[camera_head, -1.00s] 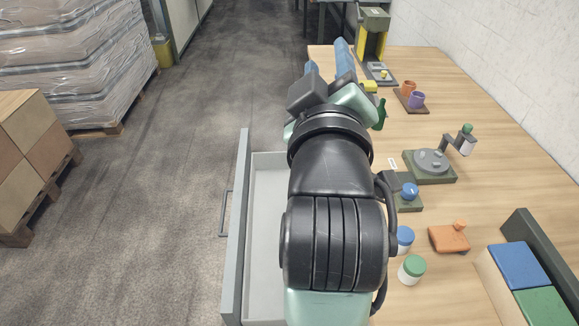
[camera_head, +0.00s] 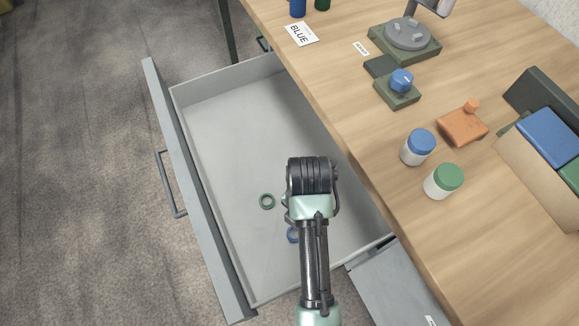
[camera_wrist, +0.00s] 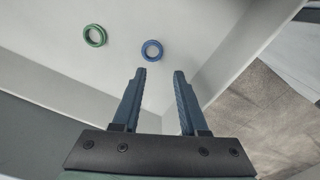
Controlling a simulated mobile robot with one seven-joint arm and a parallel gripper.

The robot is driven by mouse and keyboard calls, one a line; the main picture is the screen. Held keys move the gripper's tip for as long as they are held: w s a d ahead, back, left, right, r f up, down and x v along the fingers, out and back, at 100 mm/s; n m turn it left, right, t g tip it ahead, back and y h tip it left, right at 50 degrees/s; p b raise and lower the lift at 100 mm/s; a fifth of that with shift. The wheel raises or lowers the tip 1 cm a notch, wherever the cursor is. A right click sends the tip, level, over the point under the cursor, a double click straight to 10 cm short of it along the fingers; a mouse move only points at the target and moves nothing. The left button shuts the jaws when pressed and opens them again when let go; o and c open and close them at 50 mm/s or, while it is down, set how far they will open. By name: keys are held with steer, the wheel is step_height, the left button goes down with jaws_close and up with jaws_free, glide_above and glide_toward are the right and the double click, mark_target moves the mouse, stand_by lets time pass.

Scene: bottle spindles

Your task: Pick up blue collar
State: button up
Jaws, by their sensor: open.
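The blue collar (camera_wrist: 152,50) is a small ring lying flat on the floor of the open grey drawer. In the head view the blue collar (camera_head: 292,235) is partly hidden by my arm. My gripper (camera_wrist: 162,73) is open and empty over the drawer, its two fingers apart. My fingers are hidden by my arm in the head view.
A green collar (camera_wrist: 95,35) lies left of the blue one in the drawer (camera_head: 215,130). The drawer walls surround both rings. On the wooden table stand blue-lidded (camera_head: 418,147) and green-lidded (camera_head: 443,181) jars, a blue-knobbed device (camera_head: 399,85) and an orange flask (camera_head: 462,124).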

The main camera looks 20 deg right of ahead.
steer(key=f+b, duration=0.1)
steer(key=f, duration=0.4)
steer(key=f+b, duration=0.2)
steer(key=f, duration=0.4)
steer(key=shift+s+a+f, duration=0.1)
steer(key=shift+s, duration=0.1)
jaws_close()
